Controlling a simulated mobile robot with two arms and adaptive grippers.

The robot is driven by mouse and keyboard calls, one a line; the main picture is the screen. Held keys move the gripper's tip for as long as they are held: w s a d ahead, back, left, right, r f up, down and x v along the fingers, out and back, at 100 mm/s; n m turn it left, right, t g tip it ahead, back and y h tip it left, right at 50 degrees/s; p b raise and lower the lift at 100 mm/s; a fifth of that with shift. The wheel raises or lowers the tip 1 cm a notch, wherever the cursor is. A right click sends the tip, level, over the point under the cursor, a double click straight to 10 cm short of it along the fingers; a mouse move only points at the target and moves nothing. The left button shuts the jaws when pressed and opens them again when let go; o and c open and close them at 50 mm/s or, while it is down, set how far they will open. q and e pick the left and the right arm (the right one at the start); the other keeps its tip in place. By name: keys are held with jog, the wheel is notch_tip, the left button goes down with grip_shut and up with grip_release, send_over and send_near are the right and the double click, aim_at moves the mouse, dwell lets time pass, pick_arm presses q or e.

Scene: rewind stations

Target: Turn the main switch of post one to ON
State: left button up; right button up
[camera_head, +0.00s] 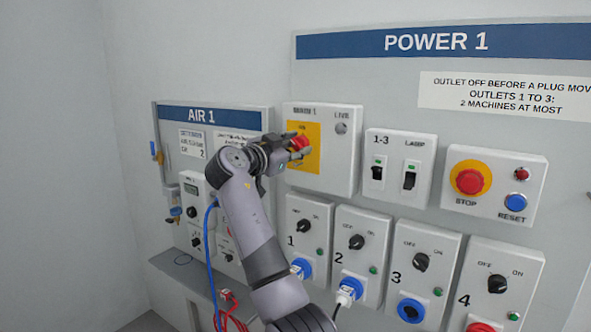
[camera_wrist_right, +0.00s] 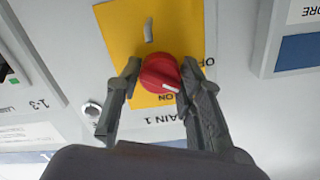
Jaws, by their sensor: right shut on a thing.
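The main switch is a red rotary knob (camera_head: 299,143) on a yellow plate (camera_head: 311,164), on the MAIN 1 box (camera_head: 341,166) of the POWER 1 panel. The knob also shows in the right wrist view (camera_wrist_right: 159,73), where its white mark points to the lower right. In that view the ON label lies below the knob and the OFF label to its right, partly hidden by a finger. My right gripper (camera_head: 293,154) is shut on the knob, one finger on each side (camera_wrist_right: 161,78). My left gripper is not in view.
The LIVE lamp (camera_head: 341,128) looks grey. The 1-3 and LAMP switch box (camera_head: 399,165) and the STOP and RESET box (camera_head: 494,185) are to the right. Outlet boxes (camera_head: 362,245) with knobs and plugs are below. The AIR 1 panel (camera_head: 213,116) is at left, behind my arm.

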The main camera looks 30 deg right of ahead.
jog(key=m+b, duration=0.2)
jog(key=m, duration=0.1)
jog(key=shift+f+b, duration=0.2)
jog(key=shift+b, duration=0.15)
jog(key=shift+r+m+b, duration=0.1)
jog(key=shift+m+b, duration=0.45)
jog(key=shift+m, duration=0.25)
jog(key=m+b, duration=0.1)
jog(key=m, duration=0.1)
jog(key=shift+m, duration=0.3)
jog(key=shift+r+m+b, duration=0.1)
jog(key=shift+m+b, duration=0.35)
jog(key=shift+m, duration=1.45)
jog(key=o, duration=1.1)
jog(key=shift+o, duration=0.2)
jog(key=shift+a, duration=0.1)
